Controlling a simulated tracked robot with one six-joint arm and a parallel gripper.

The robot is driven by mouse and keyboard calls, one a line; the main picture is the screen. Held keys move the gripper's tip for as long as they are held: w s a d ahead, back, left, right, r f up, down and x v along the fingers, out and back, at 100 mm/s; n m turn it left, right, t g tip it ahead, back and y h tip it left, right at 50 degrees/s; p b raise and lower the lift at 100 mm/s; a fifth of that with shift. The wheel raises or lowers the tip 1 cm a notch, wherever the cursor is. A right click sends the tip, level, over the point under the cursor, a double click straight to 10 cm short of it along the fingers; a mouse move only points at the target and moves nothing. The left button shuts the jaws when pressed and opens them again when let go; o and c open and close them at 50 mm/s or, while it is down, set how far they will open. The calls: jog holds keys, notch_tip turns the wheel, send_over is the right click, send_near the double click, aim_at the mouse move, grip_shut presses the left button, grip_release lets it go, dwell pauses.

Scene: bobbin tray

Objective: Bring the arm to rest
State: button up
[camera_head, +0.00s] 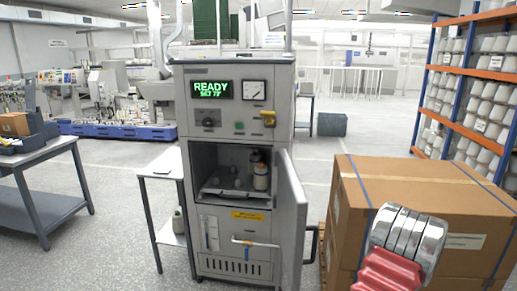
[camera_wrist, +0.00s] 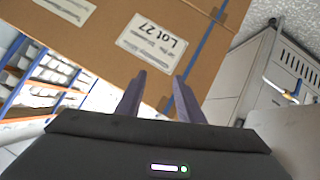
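My gripper (camera_wrist: 158,92) shows in the wrist view with its two dark fingers apart and nothing between them. The fingers point toward a cardboard box (camera_wrist: 110,45) with a "Lot 27" label, which appears upside down. I cannot tell how far the fingertips are from the box. In the head view, a chrome and red part of my arm shows at the lower right, in front of the stacked boxes (camera_head: 420,195). My gripper itself is not seen there.
A grey cabinet (camera_head: 235,130) with a "READY" display stands centre, its door (camera_head: 291,215) swung open; a tray (camera_head: 238,199) and bottles (camera_head: 261,176) are inside. Side tables (camera_head: 165,165) stand left. A rack (camera_head: 447,75) of white bobbins stands right. Floor is clear behind the boxes.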

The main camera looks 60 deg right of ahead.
jog(key=w+a+r+g+y, duration=0.1)
jog(key=w+a+r, duration=0.2)
jog(key=w+a, duration=0.35)
jog(key=w+a+r+g+y, duration=0.1)
jog(key=w+a+r+y, duration=0.15)
jog(key=w+a, duration=0.4)
jog(key=w+a+r+y, duration=0.1)
jog(key=w+a+r, duration=0.2)
jog(key=w+a, duration=0.6)
jog(key=w+a+r+y, duration=0.2)
jog(key=w+a, duration=0.4)
jog(key=a, duration=0.6)
jog(key=w+a+r+n+t+y, duration=0.1)
jog(key=a+r+n, duration=0.2)
jog(key=a, duration=1.3)
jog(key=w+a+r+n+t+y, duration=0.2)
jog(key=a+r+n, duration=0.1)
jog(key=a, duration=1.3)
jog(key=w+a+r+n+t+y, duration=0.2)
jog(key=a+r+n, duration=0.2)
jog(key=a, duration=1.2)
jog(key=shift+r, duration=0.25)
jog(key=shift+w+a, duration=0.1)
jog(key=shift+a, duration=0.05)
